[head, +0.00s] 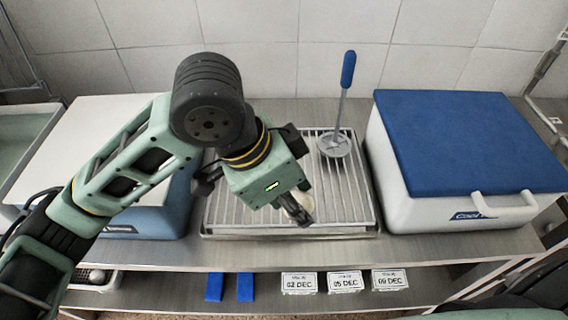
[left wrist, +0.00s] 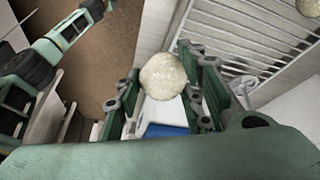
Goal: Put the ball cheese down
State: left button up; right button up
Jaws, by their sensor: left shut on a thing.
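My left gripper (head: 300,208) is shut on the ball cheese (left wrist: 162,76), a pale, rough, round ball held between its fingertips. In the head view only a pale bit of the cheese (head: 291,199) shows; the gripper hides the rest. The gripper is over the front part of the slatted metal draining tray (head: 228,215), whose slats also show in the left wrist view (left wrist: 245,45). I cannot tell how far the cheese is above the tray. My right gripper does not show clearly.
A long-handled tool with a perforated disc (head: 335,146) stands on the tray. A blue-lidded cool box (head: 470,140) is at right, a white-lidded box (head: 105,120) at left. Date labels (head: 344,281) are below. A tan round thing (left wrist: 309,6) is partly visible in the wrist view.

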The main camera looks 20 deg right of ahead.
pick_arm(q)
jog(key=shift+w+d+f, duration=0.2)
jog(key=shift+w+f, duration=0.1)
jog(key=shift+w, duration=0.15)
jog(key=shift+w+d+f, duration=0.2)
jog(key=shift+w+f, duration=0.05)
jog(key=shift+w, duration=0.15)
jog(key=w+f, duration=0.1)
jog(key=w, duration=0.2)
jog(key=w+d+f+p, duration=0.1)
jog(key=w+f, duration=0.1)
jog(key=w, duration=0.1)
jog(key=w+f, duration=0.2)
jog(key=w, duration=0.1)
jog(key=shift+d+f+p, duration=0.25)
jog(key=shift+d+p, duration=0.05)
jog(key=shift+p, duration=0.05)
jog(key=shift+w+f, duration=0.15)
notch_tip(320, 180, down, 4)
jog(key=shift+r+p, duration=0.15)
jog(key=shift+p, duration=0.35)
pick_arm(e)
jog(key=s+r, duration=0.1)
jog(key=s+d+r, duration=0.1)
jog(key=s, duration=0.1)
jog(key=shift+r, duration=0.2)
pick_arm(q)
jog(key=shift+f, duration=0.25)
